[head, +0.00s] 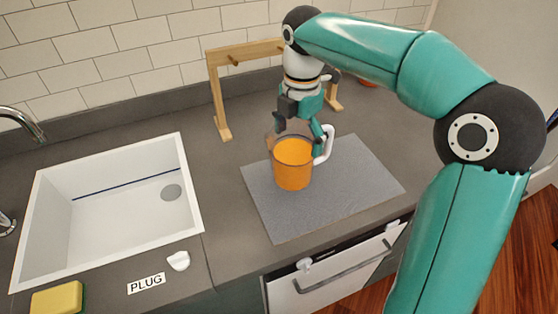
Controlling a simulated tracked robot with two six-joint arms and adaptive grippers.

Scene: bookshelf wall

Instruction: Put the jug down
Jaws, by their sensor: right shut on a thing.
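The jug (293,167) is clear with orange contents and a white handle (324,146) on its right side. It looks upright, over or on the grey mat (345,185) on the counter. I cannot tell whether its base touches the mat. My right gripper (322,135) reaches down from above and is shut on the jug's handle. The gripper partly hides the handle and the jug's far rim. My left gripper is not in view.
A wooden rack (221,95) with pegs stands behind the mat. A white sink (110,215) lies at the left, with a tap (22,122). A white plug (178,261) and a yellow sponge (57,299) lie in front. The right part of the mat is clear.

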